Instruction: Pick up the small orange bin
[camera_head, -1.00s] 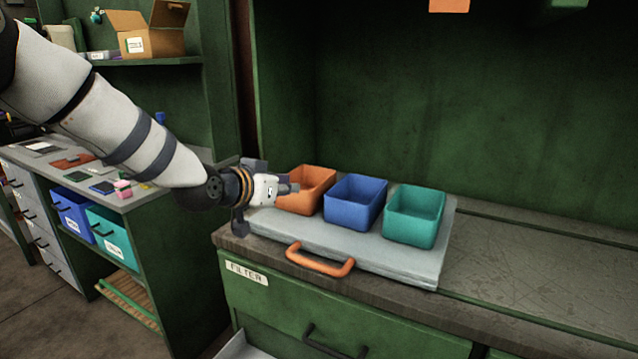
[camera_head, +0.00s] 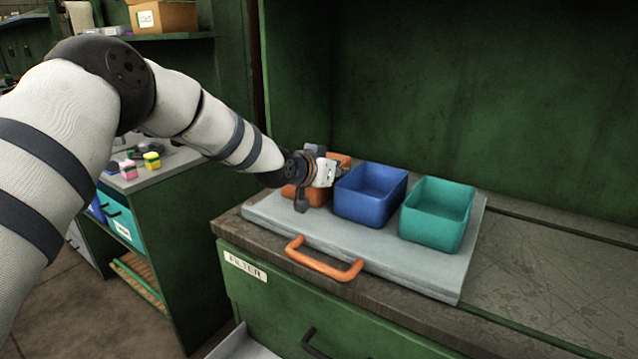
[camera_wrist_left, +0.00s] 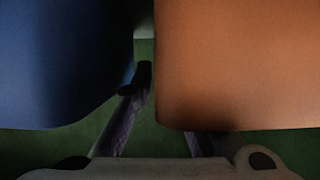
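The small orange bin (camera_head: 318,197) stands at the left end of a row on a grey board, partly hidden behind my left gripper (camera_head: 340,172) in the head view. That gripper is at the bin, by the side facing the blue bin (camera_head: 369,205). In the left wrist view the orange bin (camera_wrist_left: 235,65) fills the right and the blue bin (camera_wrist_left: 60,65) the left. One finger shows in the gap between them; the other is mostly hidden by the orange bin. I cannot tell whether the fingers are closed on its wall. My right gripper is not in view.
A teal bin (camera_head: 437,224) stands right of the blue one. The grey board (camera_head: 385,262) has an orange handle (camera_head: 322,260) at its front. The counter to the right is clear. A cardboard box (camera_head: 165,17) sits on the shelf at back left.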

